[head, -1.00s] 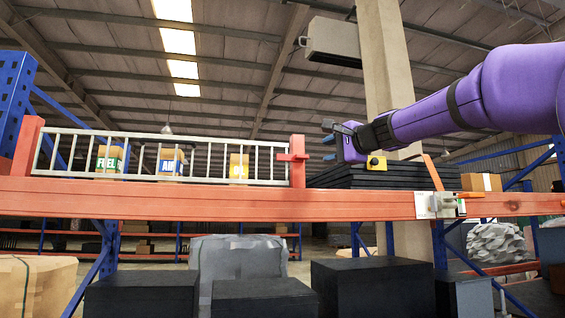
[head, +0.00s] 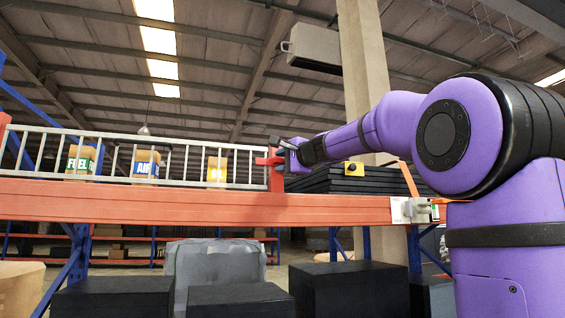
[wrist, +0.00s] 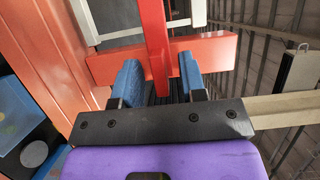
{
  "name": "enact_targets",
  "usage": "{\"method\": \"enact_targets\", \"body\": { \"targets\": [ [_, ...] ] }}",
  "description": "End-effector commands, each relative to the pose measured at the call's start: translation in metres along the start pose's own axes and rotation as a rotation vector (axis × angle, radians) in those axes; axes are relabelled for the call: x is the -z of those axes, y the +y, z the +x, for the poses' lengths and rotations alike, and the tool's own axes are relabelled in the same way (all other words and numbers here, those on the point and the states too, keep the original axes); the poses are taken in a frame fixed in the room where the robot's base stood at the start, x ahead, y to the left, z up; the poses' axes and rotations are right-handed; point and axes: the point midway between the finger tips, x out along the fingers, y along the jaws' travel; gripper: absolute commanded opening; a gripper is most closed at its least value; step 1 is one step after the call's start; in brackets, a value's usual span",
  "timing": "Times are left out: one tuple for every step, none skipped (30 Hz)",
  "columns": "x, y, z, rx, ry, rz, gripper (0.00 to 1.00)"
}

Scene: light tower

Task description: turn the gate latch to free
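The gate latch is a red bar lying level across the red gate post (head: 275,176) in the head view. In the wrist view the latch bar (wrist: 154,35) runs up the picture, crossing the post (wrist: 215,52). My gripper (wrist: 160,80) has its two blue fingers either side of the latch bar, with a visible gap on the right; contact on the left is unclear. In the head view my gripper (head: 280,157) is right at the latch and partly hides it. The white barred gate (head: 200,165) stands closed against the post.
Behind the gate stand boxes marked FUEL (head: 80,160) and AIR (head: 146,166), and a yellow-labelled box (head: 216,171). An orange beam (head: 180,203) runs below the gate. A black stack (head: 330,181) and a yellow button box (head: 354,169) are to the right.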

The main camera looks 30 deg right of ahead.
Motion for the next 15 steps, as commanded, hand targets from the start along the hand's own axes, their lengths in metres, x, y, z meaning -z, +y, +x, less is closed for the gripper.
{"method": "enact_targets", "body": {
  "targets": [
    [-0.0001,0.0000,0.0006,0.000,0.000,0.000,0.38],
    [-0.0001,0.0000,0.0007,0.000,0.000,0.000,0.38],
    [-0.0001,0.0000,0.0006,0.000,0.000,0.000,0.38],
    [-0.0001,0.0000,0.0006,0.000,0.000,0.000,0.38],
    [-0.0001,-0.0001,0.0005,0.000,0.000,0.000,0.38],
    [-0.0002,0.0000,0.0005,0.000,0.000,0.000,0.38],
    [-0.0002,0.0000,0.0004,0.000,0.000,0.000,0.36],
    [-0.0002,-0.0001,0.0004,0.000,0.000,0.000,0.29],
    [-0.0002,-0.0001,0.0004,0.000,0.000,0.000,0.20],
    [-0.0002,0.0000,0.0004,0.000,0.000,0.000,0.13],
    [-0.0002,0.0000,0.0004,0.000,0.000,0.000,0.06],
    [-0.0002,0.0000,0.0003,0.000,0.000,0.000,0.00],
    [-0.0002,0.0000,0.0003,0.000,0.000,0.000,0.00],
    [-0.0002,0.0001,0.0003,0.000,0.000,0.000,0.00],
    [-0.0002,0.0001,0.0003,0.000,-0.001,0.000,0.00]
  ]
}}
